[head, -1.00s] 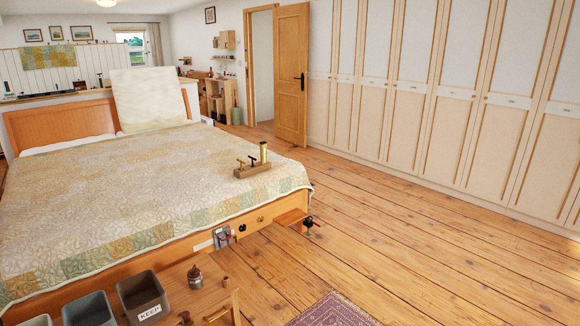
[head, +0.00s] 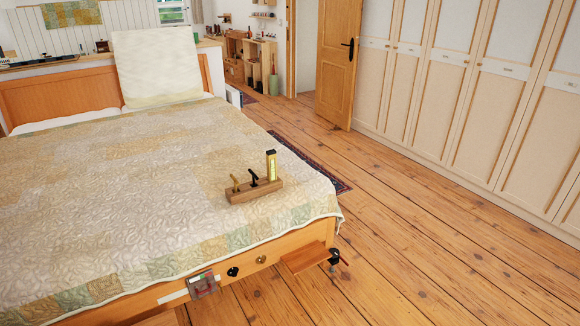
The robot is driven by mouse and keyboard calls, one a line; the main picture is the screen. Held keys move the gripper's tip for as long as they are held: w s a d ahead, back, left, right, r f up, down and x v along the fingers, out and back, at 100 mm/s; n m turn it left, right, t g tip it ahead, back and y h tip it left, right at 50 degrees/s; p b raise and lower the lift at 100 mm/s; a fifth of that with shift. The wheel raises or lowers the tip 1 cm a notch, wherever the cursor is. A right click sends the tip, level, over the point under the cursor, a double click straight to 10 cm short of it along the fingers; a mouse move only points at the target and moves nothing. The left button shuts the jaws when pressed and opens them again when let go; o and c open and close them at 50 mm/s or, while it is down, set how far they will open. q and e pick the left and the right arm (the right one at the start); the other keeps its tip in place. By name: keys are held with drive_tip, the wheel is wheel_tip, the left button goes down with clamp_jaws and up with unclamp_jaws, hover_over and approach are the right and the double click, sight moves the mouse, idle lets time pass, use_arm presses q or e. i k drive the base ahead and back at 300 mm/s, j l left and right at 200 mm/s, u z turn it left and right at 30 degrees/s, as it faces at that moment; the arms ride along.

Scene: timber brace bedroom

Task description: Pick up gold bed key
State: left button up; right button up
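A wooden block (head: 256,193) lies on the quilt near the bed's front right corner. Small tools stand upright in it: a gold key-like piece (head: 235,183) at the left, a black one (head: 253,178) in the middle, and a taller gold piece with a dark top (head: 271,166) at the right. They are too small to tell fully apart, and the left gold piece looks most like a key. Neither of my grippers is in view.
The quilted bed (head: 130,190) fills the left. A small wooden shelf (head: 305,258) with a clamp (head: 336,257) juts from its footboard, beside a metal fitting (head: 202,284). Floorboards (head: 420,230) are clear to the right, up to the wardrobes (head: 460,110). A door (head: 337,60) stands open.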

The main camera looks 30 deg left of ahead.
sight(237, 183)
drive_tip(key=i+u, duration=0.15)
drive_tip(key=i, duration=0.45)
drive_tip(key=i+l+u, duration=0.15)
drive_tip(key=i, duration=0.4)
drive_tip(key=i+j+u, duration=0.15)
drive_tip(key=i+u, duration=0.7)
drive_tip(key=i+l+u, duration=0.1)
drive_tip(key=i+u, duration=0.35)
drive_tip(key=k, duration=0.1)
